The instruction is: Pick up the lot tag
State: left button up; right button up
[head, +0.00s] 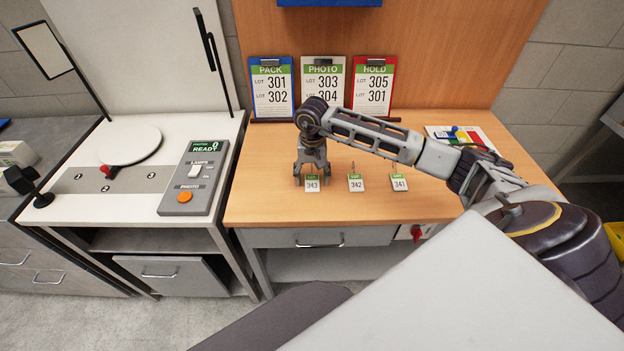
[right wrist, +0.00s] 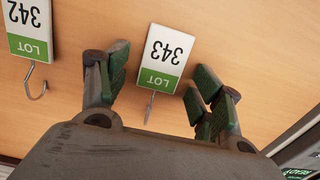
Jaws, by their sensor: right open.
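Three white lot tags with green bands and wire hooks lie in a row on the wooden table: tag 343 (head: 312,185), tag 342 (head: 356,184) and tag 341 (head: 399,183). My right gripper (head: 312,178) is over tag 343, pointing down, with its fingers apart. In the right wrist view, tag 343 (right wrist: 166,54) and its hook show between the two open fingertips (right wrist: 157,82), with nothing held. Tag 342 (right wrist: 29,27) lies to the left there. My left gripper is not in view.
Three clipboards, PACK (head: 271,88), PHOTO (head: 322,82) and HOLD (head: 373,84), stand against the back panel. A coloured board (head: 462,136) lies at the table's right. A photo station with a white turntable (head: 130,145) and a control box (head: 195,178) is at left.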

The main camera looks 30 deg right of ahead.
aim_at(312, 179)
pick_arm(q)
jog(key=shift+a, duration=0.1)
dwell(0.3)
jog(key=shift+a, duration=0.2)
pick_arm(e)
jog(key=c, duration=0.9)
jog(key=shift+r, duration=0.2)
jog(key=shift+r, duration=0.55)
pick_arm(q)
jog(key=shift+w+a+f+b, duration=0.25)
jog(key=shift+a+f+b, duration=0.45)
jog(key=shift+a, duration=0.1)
pick_arm(e)
notch_tip(312, 179, up, 9)
jog(key=shift+f, duration=0.2)
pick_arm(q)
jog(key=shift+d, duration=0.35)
